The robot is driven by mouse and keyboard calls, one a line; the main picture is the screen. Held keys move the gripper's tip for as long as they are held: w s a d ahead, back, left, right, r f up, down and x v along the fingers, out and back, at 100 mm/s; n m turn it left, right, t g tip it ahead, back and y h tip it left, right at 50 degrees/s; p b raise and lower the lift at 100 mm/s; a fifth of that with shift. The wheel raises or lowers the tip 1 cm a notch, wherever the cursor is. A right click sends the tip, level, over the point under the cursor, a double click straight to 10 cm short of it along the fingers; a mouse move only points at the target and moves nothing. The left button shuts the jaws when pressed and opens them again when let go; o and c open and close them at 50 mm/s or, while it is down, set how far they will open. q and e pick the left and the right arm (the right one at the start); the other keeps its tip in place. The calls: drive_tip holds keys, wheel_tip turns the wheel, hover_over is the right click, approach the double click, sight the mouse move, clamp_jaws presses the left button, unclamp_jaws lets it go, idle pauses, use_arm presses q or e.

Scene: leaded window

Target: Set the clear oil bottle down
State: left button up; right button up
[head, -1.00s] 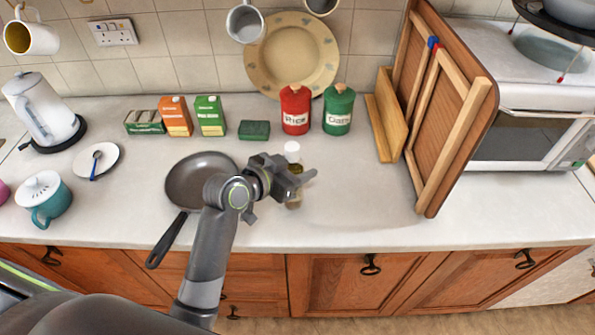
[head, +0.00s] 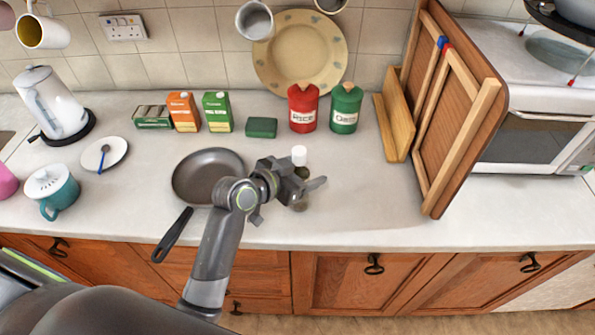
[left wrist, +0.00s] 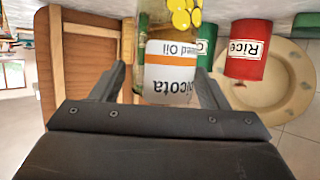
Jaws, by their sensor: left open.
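The clear oil bottle (head: 299,155) has a white cap and appears upright at the worktop, mostly hidden behind my left gripper (head: 308,190) in the head view. In the left wrist view, which is upside down, the bottle (left wrist: 170,72) shows clear sides, an orange and white label and yellow blobs. It stands between the two fingers of my left gripper (left wrist: 163,85), which are open with a small gap on each side. The bottle's base is hard to make out. My right gripper is not in view.
A dark frying pan (head: 208,176) lies just left of the bottle. Red rice (head: 303,110) and green (head: 345,108) canisters stand behind it. A wooden rack (head: 455,120) leans at the right. The worktop (head: 365,200) between bottle and rack is clear.

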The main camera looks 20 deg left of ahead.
use_arm(q)
drive_tip(key=shift+s+a+r, duration=0.25)
drive_tip(key=shift+s+a, duration=0.05)
drive_tip(key=shift+s, duration=0.1)
drive_tip(key=b+v, duration=0.1)
drive_tip(key=v, duration=1)
drive_tip(key=shift+b, duration=0.35)
drive_tip(key=shift+d, duration=0.1)
